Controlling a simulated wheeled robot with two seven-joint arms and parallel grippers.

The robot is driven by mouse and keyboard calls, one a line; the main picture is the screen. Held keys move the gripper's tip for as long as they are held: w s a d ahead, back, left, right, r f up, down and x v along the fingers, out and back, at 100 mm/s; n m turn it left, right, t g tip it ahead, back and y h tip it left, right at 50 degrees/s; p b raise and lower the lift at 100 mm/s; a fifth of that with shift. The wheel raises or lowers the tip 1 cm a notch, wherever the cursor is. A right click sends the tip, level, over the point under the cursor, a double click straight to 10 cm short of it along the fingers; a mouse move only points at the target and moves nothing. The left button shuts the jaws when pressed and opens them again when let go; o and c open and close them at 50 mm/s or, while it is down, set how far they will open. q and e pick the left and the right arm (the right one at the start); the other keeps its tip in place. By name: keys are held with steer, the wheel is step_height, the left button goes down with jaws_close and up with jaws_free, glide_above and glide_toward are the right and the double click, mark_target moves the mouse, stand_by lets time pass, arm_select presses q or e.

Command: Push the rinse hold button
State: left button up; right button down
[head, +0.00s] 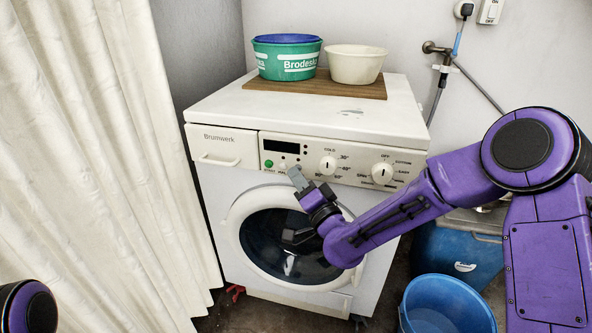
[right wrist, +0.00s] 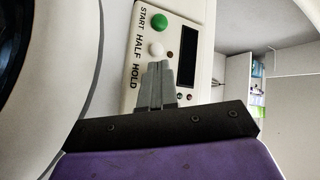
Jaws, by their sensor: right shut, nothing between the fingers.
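The white washing machine (head: 215,188) stands ahead, with a control panel (head: 345,166) across its top front. A green button (head: 268,163) marked START shows at the panel's left; it also shows in the right wrist view (right wrist: 160,21). A white button (right wrist: 156,49) marked HALF sits beside it. The label HOLD (right wrist: 136,77) is readable beside my fingers, but the hold button itself is hidden behind them. My right gripper (head: 297,177) is shut and empty, its fingertips (right wrist: 156,68) at the panel beside the HOLD label. I cannot tell whether they touch. My left gripper is out of view.
A wooden board (head: 345,89) on the machine top bears a green tub (head: 286,62) and a cream bowl (head: 355,66). A blue bucket (head: 445,306) and a blue bin (head: 455,255) stand at the right. A white curtain (head: 95,150) hangs close at the left.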

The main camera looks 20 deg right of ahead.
stand_by(0.5)
steer(key=shift+s+a, duration=0.25)
steer(key=shift+s, duration=0.1)
steer(key=s+a+b, duration=0.1)
steer(key=s+a, duration=0.2)
steer(key=s, duration=0.2)
steer(key=shift+a, duration=0.2)
stand_by(1.3)
